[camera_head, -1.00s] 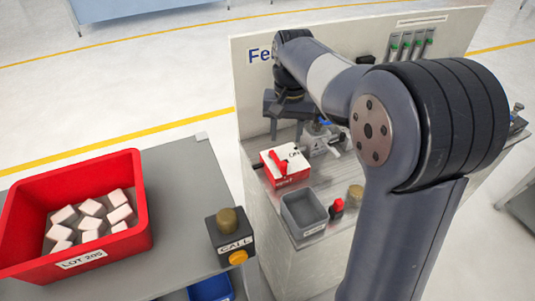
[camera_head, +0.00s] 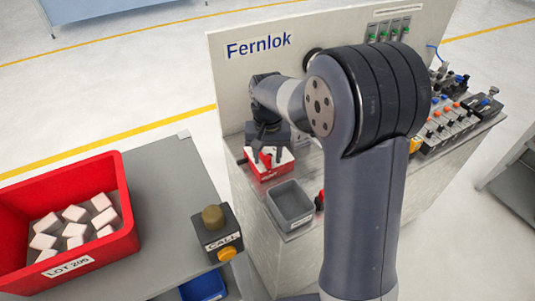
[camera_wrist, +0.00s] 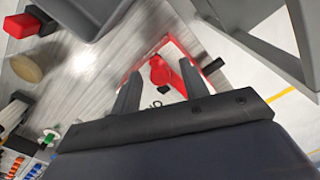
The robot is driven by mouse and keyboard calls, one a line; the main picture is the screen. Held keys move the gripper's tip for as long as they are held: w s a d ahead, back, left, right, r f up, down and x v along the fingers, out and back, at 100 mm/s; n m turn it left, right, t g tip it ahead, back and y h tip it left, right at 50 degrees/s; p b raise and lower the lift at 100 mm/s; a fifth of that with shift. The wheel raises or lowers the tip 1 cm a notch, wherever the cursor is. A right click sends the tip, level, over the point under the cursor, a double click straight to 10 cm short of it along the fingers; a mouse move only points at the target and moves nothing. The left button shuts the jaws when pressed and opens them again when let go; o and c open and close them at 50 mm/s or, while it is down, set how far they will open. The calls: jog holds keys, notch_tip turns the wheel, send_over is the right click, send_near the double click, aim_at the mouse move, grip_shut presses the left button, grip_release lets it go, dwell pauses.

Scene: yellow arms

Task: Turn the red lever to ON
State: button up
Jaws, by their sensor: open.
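The red lever (camera_wrist: 192,80) sits on a red and white box (camera_head: 270,172) on the machine's bench. My gripper (camera_head: 266,152) is right above the box, pointing down, and covers much of it in the head view. In the wrist view my gripper (camera_wrist: 160,72) is open, with a dark finger on each side. The lever shows close beside the right-hand finger; whether they touch I cannot tell. The label on the box is mostly hidden, so I cannot read the lever's position.
A grey bin (camera_head: 276,213) stands in front of the box, with a red knob (camera_head: 319,200) to its right. A red crate (camera_head: 128,205) of white blocks and a CALL button box (camera_head: 234,240) stand on the left table. The Fernlok panel (camera_head: 228,75) rises behind.

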jog(key=shift+c, duration=0.3)
grip_shut()
